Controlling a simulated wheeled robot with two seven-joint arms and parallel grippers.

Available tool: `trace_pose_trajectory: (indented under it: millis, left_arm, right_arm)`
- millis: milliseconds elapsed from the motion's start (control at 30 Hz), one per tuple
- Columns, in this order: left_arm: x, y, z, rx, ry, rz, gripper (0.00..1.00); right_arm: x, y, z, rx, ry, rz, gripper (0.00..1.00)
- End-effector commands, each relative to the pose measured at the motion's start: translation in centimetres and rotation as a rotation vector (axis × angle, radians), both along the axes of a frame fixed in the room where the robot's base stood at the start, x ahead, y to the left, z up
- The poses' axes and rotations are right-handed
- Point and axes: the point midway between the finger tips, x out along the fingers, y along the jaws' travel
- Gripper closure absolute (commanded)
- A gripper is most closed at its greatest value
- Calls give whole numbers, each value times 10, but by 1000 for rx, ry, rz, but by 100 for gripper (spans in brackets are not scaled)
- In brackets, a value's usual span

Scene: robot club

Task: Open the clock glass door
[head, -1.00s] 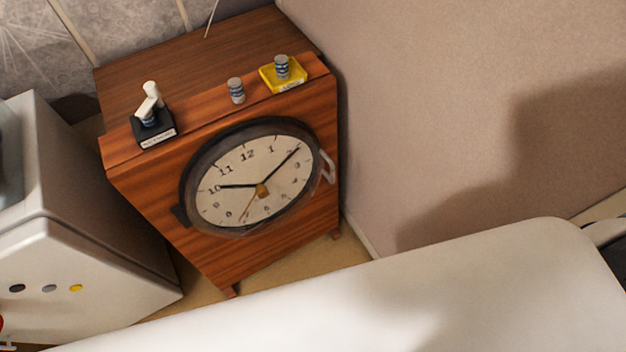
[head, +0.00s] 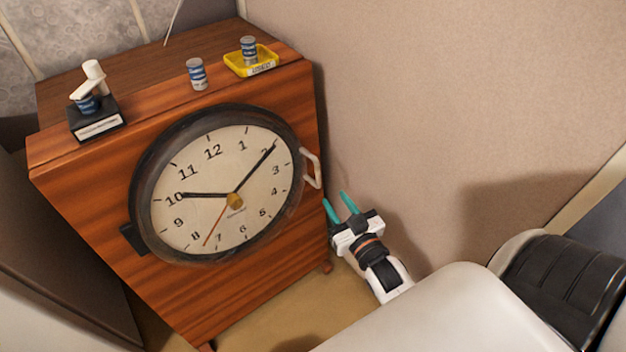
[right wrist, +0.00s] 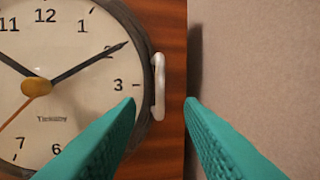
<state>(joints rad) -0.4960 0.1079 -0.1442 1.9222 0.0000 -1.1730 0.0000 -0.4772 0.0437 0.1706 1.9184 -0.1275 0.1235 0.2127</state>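The round clock (head: 222,190) is set in the front of a wooden cabinet (head: 250,280). Its glass door has a dark rim and lies shut against the face. A white handle (head: 313,168) stands out at the rim's right side, and a dark hinge block (head: 131,239) is at its lower left. My right gripper (head: 338,202) is open with teal fingers, just below and right of the handle. In the right wrist view the handle (right wrist: 158,86) shows between and ahead of the open fingertips (right wrist: 161,101), apparently not touched. My left gripper is not in view.
The cabinet top bears a black holder (head: 97,121) with a white piece and can, a lone can (head: 196,75), and a yellow tray (head: 251,62) with a can. A beige wall (head: 430,90) stands close on the right of the cabinet and my gripper.

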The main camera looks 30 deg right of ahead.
Motion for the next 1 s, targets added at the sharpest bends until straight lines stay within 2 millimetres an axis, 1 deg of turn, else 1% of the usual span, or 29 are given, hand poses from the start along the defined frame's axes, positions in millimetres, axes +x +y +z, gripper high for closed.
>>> trace_pose_trajectory:
  millis: [33, 300, 400, 500, 600, 700, 967, 1000]
  left_arm:
    - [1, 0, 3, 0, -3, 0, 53]
    - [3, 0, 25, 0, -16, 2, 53]
    - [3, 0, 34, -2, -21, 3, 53]
    - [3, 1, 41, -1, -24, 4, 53]
    - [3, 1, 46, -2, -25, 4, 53]
    - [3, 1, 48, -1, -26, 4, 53]
    - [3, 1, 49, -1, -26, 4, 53]
    - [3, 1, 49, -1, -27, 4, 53]
  right_arm:
    - [10, -1, 1, 0, -4, 1, 66]
    - [64, -7, 0, 0, -2, 1, 66]
    - [81, -9, 0, -1, -1, 1, 66]
    - [93, -10, -1, 0, 0, 1, 66]
    - [101, -11, 0, 0, 2, 1, 66]
    - [105, -12, -1, 0, 3, 1, 66]
    - [105, -12, 0, 0, 3, 1, 66]
    - [105, -12, 0, 0, 3, 1, 72]
